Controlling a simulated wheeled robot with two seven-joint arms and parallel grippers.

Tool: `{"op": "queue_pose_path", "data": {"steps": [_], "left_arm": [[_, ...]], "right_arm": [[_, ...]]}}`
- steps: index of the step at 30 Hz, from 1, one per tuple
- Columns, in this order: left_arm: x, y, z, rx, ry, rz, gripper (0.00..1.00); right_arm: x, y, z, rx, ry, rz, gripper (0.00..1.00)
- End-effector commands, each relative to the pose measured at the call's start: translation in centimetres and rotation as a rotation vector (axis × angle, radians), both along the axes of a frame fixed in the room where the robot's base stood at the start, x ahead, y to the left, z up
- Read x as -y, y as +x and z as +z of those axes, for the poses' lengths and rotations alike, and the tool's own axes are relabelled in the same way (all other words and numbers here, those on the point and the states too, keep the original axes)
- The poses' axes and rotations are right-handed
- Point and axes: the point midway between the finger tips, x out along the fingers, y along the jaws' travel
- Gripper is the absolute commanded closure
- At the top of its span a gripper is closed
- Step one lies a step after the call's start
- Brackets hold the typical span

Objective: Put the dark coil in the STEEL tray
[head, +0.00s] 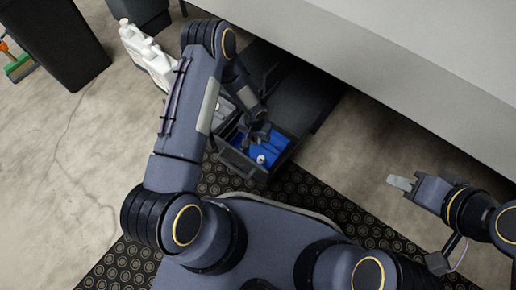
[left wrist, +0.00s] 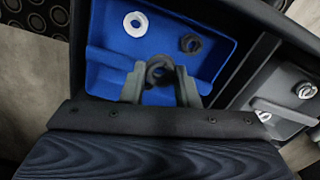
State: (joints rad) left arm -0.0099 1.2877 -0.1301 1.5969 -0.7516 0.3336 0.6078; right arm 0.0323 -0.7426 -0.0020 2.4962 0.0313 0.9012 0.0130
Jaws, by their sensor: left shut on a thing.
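A dark coil (left wrist: 158,73) is between the fingertips of my left gripper (left wrist: 160,82), which is shut on it over the blue tray (left wrist: 108,60). In the head view my left gripper (head: 257,132) reaches down into the open drawer, and the coil cannot be made out there. A second dark coil (left wrist: 190,43) lies in the blue tray. The steel tray (left wrist: 278,106) is to the right of the blue one in the left wrist view and holds pale coils (left wrist: 305,90). My right gripper (head: 403,184) is out to the right over the floor, seen side-on.
A white coil (left wrist: 136,24) also lies in the blue tray. Dark drawer walls (head: 240,163) surround the trays, and a dark divider separates them. A long grey cabinet (head: 400,60) is behind. White jugs (head: 150,58) stand on the left. Floor on the right is clear.

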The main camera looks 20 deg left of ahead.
Motion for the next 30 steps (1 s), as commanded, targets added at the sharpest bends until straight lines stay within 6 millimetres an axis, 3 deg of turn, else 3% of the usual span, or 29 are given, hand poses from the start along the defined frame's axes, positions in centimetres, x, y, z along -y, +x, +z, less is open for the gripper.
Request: {"op": "queue_pose_path", "data": {"steps": [6,11,16,29,30], "left_arm": [[0.0,-0.1,-4.5,-0.002,-0.001,0.002,0.93],[0.0,0.0,-5.9,-0.001,-0.001,0.000,0.93],[0.0,-0.1,-8.4,-0.002,-0.001,0.002,0.93],[0.0,0.0,-9.1,-0.001,-0.001,0.001,0.93],[0.0,0.0,-9.0,-0.001,-0.001,0.001,0.67]], "right_arm": [[0.0,0.0,-2.3,0.000,0.000,0.000,0.67],[0.0,0.0,-2.8,0.000,0.000,0.000,0.67],[0.0,0.0,-4.2,0.000,0.000,0.000,0.67],[0.0,0.0,-4.2,0.000,0.000,0.000,0.67],[0.0,0.0,-4.1,0.000,0.000,0.000,0.67]]}}
